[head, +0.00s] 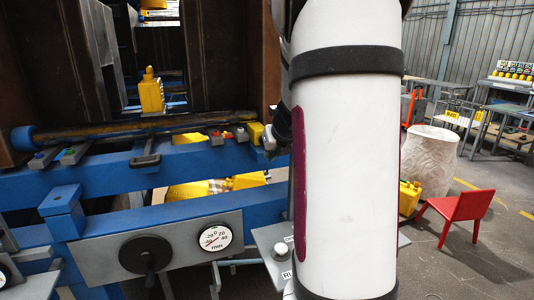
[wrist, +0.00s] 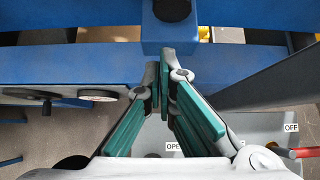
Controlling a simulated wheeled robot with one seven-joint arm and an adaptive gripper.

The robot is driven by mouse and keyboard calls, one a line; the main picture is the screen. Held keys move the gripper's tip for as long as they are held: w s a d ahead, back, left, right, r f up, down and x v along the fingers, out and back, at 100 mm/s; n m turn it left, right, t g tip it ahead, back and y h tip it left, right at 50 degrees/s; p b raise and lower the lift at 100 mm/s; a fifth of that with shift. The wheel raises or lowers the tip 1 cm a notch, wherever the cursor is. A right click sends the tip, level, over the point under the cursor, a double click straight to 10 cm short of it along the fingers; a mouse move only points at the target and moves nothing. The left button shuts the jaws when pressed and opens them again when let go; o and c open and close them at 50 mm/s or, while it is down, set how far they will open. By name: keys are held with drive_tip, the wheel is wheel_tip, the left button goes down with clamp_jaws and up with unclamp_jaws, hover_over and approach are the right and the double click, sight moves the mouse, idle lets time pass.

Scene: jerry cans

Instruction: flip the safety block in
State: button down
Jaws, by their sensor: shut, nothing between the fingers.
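My gripper (wrist: 160,82) is shut and empty, its green-padded fingers close together in the wrist view. Its tips overlap the lower edge of a blue block (wrist: 180,33) with a dark round part on top; I cannot tell whether they touch. The block sits on a blue beam (wrist: 90,20). No label marks the safety block, so I cannot tell for certain whether this is it. In the head view, a yellow block (head: 255,133) sits at the right end of the blue frame, beside my arm. My white arm hides much of that area, and the fingertips are not clear there.
A dial gauge (head: 215,237) and black knob (head: 146,254) sit on a grey panel. A dark roller bar (head: 130,131) runs along the frame. A yellow jerry can (head: 151,93) stands behind it. A red chair (head: 458,214) is at right. A red-handled lever (wrist: 304,153) is beside the OFF label.

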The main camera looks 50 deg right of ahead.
drive_tip(key=p+v, duration=0.4)
drive_tip(key=v, duration=0.6)
drive_tip(key=shift+s+a, duration=0.2)
drive_tip(key=shift+s, duration=0.2)
drive_tip(key=a+r+n+y, duration=0.2)
drive_tip(key=a+n, duration=0.8)
drive_tip(key=a, duration=0.2)
drive_tip(key=a+r+n+y, duration=0.2)
drive_tip(key=a+n+y, duration=0.1)
drive_tip(key=a+n, duration=0.8)
drive_tip(key=s+a+f+n+g, duration=0.2)
drive_tip(key=s+a+n, duration=1.1)
drive_tip(key=n, duration=0.8)
drive_tip(key=shift+s+a+f, duration=0.2)
drive_tip(key=shift+s+f, duration=0.05)
drive_tip(key=shift+s, duration=0.5)
drive_tip(key=c, duration=2.4)
unclamp_jaws()
